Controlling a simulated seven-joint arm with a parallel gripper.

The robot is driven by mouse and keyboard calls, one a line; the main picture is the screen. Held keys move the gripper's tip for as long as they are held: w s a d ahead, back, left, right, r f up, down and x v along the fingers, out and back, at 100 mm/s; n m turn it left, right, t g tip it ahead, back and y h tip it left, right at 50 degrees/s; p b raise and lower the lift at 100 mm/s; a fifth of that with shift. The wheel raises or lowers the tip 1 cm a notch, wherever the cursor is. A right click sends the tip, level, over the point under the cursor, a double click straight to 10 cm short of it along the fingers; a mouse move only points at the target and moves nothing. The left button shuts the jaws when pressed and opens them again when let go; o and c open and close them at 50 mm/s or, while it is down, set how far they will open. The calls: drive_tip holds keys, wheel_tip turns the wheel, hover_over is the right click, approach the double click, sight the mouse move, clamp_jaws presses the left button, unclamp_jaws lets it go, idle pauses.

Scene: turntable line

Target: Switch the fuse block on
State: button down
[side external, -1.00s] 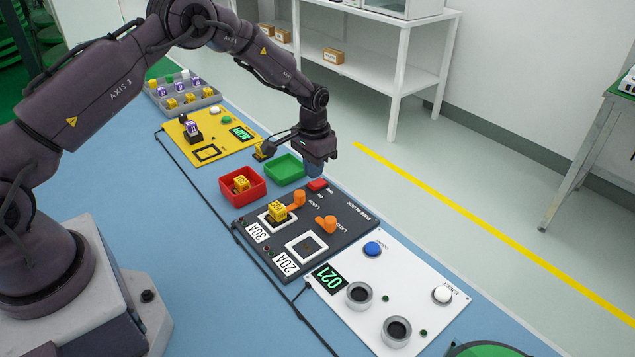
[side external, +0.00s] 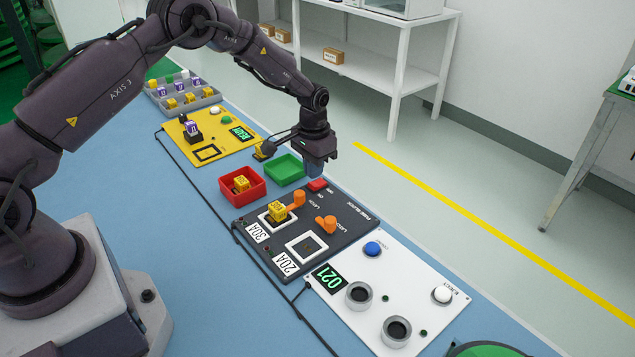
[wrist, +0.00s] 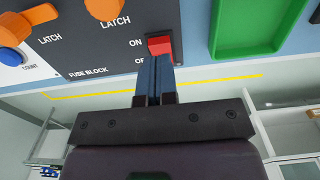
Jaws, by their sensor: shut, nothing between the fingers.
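The dark fuse block panel (side external: 262,222) lies on the blue bench. Its red rocker switch (side external: 318,185) is at the far corner, and in the wrist view this switch (wrist: 159,45) sits between the words ON and OFF. Which way it is tilted is unclear. My gripper (side external: 313,173) is shut and empty, pointing down at the switch. In the wrist view its blue fingertips (wrist: 155,62) overlap the switch's OFF side; I cannot tell if they touch. A yellow fuse (side external: 277,211) sits in the 30A socket. The 20A socket (side external: 293,256) looks empty. Two orange latches (side external: 297,198) (side external: 326,224) stand beside the sockets.
A green tray (side external: 285,170) and a red tray (side external: 256,196) holding a yellow block are close to the panel. A white panel (side external: 360,320) with a blue button (side external: 372,249) adjoins it. A yellow panel (side external: 200,153) and a grey parts rack (side external: 158,104) are farther back.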

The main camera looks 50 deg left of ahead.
sight(313, 185)
drive_tip(key=shift+f, duration=1.4)
idle(0.4)
drive_tip(key=shift+r, duration=3.55)
drive_tip(key=shift+s+f, duration=0.1)
drive_tip(key=shift+s, duration=0.1)
drive_tip(key=s, duration=0.2)
drive_tip(key=s+g, duration=0.1)
drive_tip(key=shift+d+f, duration=0.15)
drive_tip(key=shift+d, duration=0.15)
drive_tip(key=s+d+r+t, duration=0.3)
drive_tip(key=s+r, duration=1)
drive_tip(key=s+d+r+t, duration=0.3)
drive_tip(key=s+r, duration=1)
drive_tip(key=s, duration=0.1)
drive_tip(key=shift+s+d+r+t, duration=0.2)
drive_tip(key=shift+d+t, duration=0.1)
drive_tip(key=shift+d, duration=0.1)
